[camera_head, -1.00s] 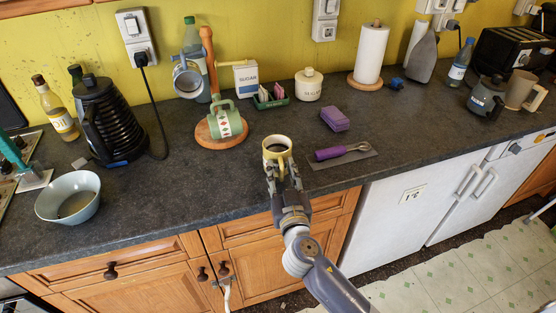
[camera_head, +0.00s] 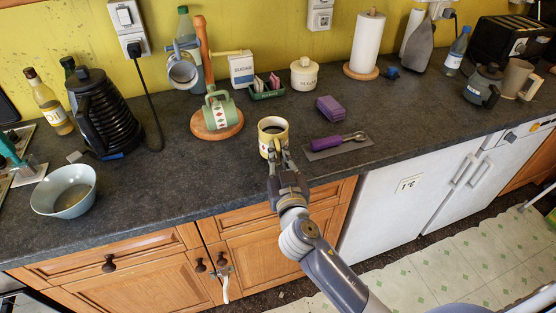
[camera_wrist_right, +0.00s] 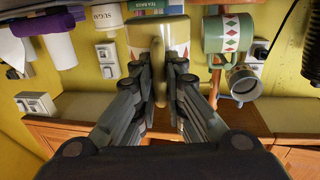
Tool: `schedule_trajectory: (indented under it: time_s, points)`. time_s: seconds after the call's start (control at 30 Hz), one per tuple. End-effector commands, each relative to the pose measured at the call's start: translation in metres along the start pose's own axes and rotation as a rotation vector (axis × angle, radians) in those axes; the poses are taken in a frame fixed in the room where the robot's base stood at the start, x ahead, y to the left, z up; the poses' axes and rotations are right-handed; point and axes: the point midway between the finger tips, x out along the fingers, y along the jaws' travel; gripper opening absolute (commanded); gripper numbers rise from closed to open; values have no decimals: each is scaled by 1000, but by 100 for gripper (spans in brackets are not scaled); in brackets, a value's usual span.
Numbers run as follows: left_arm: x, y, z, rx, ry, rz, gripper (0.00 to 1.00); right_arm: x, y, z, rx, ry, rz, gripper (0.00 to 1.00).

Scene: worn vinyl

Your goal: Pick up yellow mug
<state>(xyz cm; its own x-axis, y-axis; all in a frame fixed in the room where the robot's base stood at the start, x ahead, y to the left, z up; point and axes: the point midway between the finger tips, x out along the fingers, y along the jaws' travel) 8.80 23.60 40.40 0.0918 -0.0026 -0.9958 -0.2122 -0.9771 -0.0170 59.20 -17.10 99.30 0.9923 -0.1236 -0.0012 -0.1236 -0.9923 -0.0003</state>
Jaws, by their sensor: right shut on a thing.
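The yellow mug (camera_head: 273,125) is upright near the front edge of the counter, its inside dark. My right gripper (camera_head: 280,150) comes from the front and is shut on the mug's near side. The right wrist view shows the mug (camera_wrist_right: 143,37) between and beyond the fingertips (camera_wrist_right: 168,75), with a yellow strip of it, probably the handle, between the fingers. I cannot tell clearly how far the mug's base is above the counter. My left gripper is not in view.
A grey bowl (camera_head: 65,192) stands at the left.

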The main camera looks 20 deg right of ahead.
Motion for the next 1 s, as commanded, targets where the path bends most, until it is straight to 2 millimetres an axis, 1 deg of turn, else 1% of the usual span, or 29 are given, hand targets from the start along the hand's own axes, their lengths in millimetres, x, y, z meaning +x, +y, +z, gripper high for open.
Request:
schedule_trajectory:
  time_s: [0.03,0.07,0.1,0.27,0.4,0.5,0.6,0.7,0.8,1.0]
  points:
    - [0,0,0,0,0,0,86,0,0,-12,4,8,-1,0]
    - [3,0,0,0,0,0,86,-5,7,-7,1,2,1,0]
    - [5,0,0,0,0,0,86,-11,14,-6,-1,2,1,0]
    - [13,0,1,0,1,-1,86,-37,45,-10,-2,3,-1,0]
    - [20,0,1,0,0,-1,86,-60,75,-12,-4,1,0,0]
    - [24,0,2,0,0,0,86,-74,92,-15,-3,1,-1,0]
    - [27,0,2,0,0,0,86,-85,105,-18,-4,4,-2,0]
    - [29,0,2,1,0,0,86,-92,115,-19,-2,2,-1,0]
    - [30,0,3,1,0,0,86,-97,120,-21,-2,3,-2,0]
    - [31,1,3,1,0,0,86,-100,124,-23,-1,5,-3,0]
